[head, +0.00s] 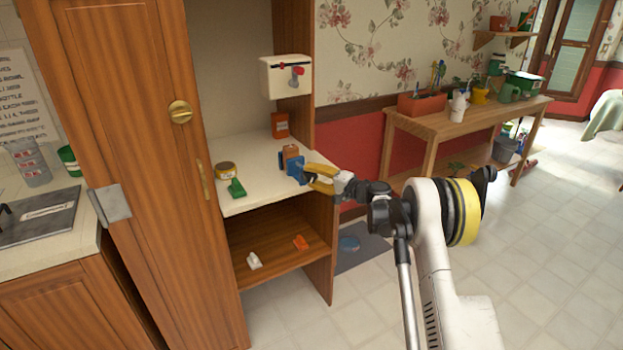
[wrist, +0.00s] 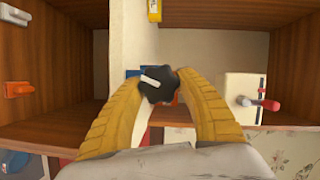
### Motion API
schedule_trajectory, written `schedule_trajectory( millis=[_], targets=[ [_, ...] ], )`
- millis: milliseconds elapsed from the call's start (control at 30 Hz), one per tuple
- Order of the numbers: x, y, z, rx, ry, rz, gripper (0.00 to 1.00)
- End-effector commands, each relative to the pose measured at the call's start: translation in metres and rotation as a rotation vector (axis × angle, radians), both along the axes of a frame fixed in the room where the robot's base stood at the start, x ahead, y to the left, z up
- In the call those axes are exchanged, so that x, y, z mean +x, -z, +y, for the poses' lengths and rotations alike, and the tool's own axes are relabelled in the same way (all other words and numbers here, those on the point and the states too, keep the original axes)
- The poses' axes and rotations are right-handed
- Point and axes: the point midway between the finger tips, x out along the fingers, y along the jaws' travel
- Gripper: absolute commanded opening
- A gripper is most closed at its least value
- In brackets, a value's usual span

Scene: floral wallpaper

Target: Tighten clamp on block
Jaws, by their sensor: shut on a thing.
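The blue clamp (head: 296,168) sits on the cream shelf near its right front edge, with a brown-orange block (head: 291,152) at it. In the wrist view, a dark star-shaped knob (wrist: 157,91) with a pale bar on it lies between my yellow fingertips. A little of the blue clamp (wrist: 132,72) shows behind the knob. My gripper (head: 310,177) reaches in from the right and is shut on the knob. The fingers and knob hide most of the clamp and block in the wrist view, so I cannot tell how tightly the block is held.
A yellowish tin (head: 226,170) and a green item (head: 236,187) stand left of the clamp. An orange-red container (head: 280,124) is behind. A white box with a red lever (head: 287,77) hangs above. The tall cabinet door (head: 140,130) bounds the left side.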

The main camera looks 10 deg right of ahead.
Motion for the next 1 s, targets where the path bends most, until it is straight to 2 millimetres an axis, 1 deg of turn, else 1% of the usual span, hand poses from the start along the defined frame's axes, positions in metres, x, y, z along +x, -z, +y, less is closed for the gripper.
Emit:
schedule_trajectory(
  millis=[200,400,667,1000],
  targets=[
    [0.0003,0.0017,0.0005,0.140,-0.001,0.045,0.14],
    [0.0001,0.0009,0.0007,0.226,-0.001,0.073,0.14],
    [0.0001,0.0005,0.0008,0.272,0.000,0.088,0.14],
    [0.0002,0.0001,0.0008,0.276,0.000,0.089,0.14]
  ],
)
